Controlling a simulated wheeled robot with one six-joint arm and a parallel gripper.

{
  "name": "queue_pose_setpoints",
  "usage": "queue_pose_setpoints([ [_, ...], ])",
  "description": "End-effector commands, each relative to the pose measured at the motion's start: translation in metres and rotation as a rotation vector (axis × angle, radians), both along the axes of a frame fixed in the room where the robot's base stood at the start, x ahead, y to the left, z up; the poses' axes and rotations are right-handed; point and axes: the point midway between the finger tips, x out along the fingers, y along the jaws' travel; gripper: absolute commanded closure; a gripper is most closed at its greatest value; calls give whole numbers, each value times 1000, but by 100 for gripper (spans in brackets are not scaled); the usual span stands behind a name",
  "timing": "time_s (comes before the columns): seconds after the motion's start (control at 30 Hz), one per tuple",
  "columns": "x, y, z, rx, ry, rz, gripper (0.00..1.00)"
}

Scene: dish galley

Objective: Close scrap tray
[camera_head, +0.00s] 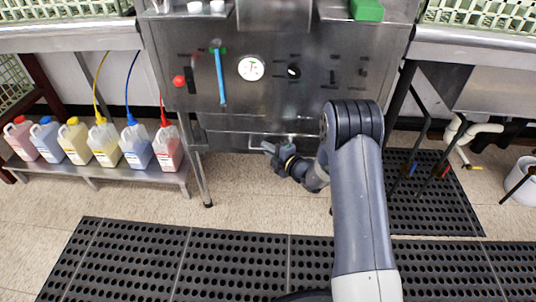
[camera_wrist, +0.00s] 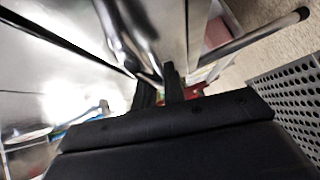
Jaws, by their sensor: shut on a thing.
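The scrap tray (camera_head: 228,141) is a steel drawer low on the front of the steel dish machine (camera_head: 300,95), below the panel with the gauge. How far it stands out is hard to tell. My gripper (camera_head: 268,147) is at the tray's front, around the middle, shut on what looks like its handle. In the wrist view my gripper's two dark fingers (camera_wrist: 160,88) are close together against shiny metal. The grasped part is mostly hidden by the fingers.
Several coloured jugs (camera_head: 103,143) stand on a low rack at the left. Black perforated mats (camera_head: 190,262) lie on the floor. A table leg (camera_head: 200,180) stands left of the tray. White pipes (camera_head: 470,135) and a white bucket (camera_head: 522,182) are at the right.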

Motion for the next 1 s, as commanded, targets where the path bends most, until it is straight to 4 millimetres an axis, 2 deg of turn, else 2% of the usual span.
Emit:
queue_pose_setpoints([
  [0.3,6,-1,1,-2,-4,-7,100],
  [0.33,6,-1,1,-2,-4,-7,87],
  [0.57,5,-1,1,0,-4,-5,68],
  [0.83,3,-1,2,-1,-3,-4,68],
  [1.0,-9,-14,5,-2,-1,-6,68],
])
